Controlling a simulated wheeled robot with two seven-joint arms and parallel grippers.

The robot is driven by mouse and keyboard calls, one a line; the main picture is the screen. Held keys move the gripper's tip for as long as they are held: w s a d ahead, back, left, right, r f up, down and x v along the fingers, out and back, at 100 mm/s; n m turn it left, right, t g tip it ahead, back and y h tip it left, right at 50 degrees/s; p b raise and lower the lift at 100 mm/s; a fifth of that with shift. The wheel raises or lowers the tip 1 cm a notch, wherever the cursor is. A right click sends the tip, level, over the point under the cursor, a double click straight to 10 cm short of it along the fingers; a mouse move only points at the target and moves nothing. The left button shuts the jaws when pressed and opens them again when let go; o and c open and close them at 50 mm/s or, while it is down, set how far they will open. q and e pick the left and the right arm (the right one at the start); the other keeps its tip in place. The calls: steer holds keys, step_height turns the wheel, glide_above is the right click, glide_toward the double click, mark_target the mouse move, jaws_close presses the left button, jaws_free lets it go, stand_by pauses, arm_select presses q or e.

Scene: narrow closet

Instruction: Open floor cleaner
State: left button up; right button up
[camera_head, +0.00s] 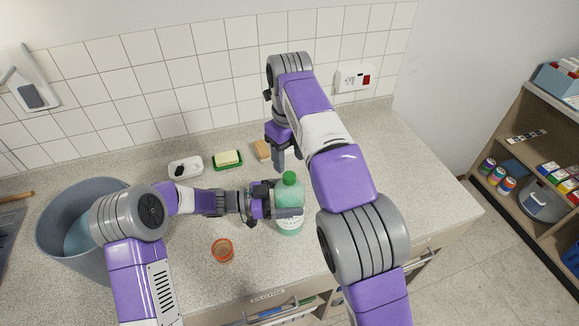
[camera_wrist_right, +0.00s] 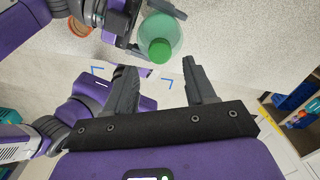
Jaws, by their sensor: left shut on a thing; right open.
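The floor cleaner is a pale green, translucent bottle (camera_head: 289,222) with a white label and a green cap (camera_head: 289,178). It stands upright on the counter, cap on. My left gripper (camera_head: 272,201) comes in from the left and is shut on the bottle's upper body, below the cap. My right gripper (camera_head: 280,158) is behind the bottle, pointing down, open and empty. In the right wrist view, the bottle (camera_wrist_right: 173,32) and cap (camera_wrist_right: 160,50) show just beyond and between the open fingers of my right gripper (camera_wrist_right: 158,76), apart from them.
A grey bucket (camera_head: 52,229) stands at the left. A white dish (camera_head: 186,167), a green dish with a pale block (camera_head: 227,160) and a tan sponge (camera_head: 262,151) lie along the back. An orange-rimmed cup (camera_head: 222,250) is in front. Shelves (camera_head: 520,150) stand right; the counter's right is clear.

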mark_target(290, 175)
steer(key=shift+f, duration=2.7)
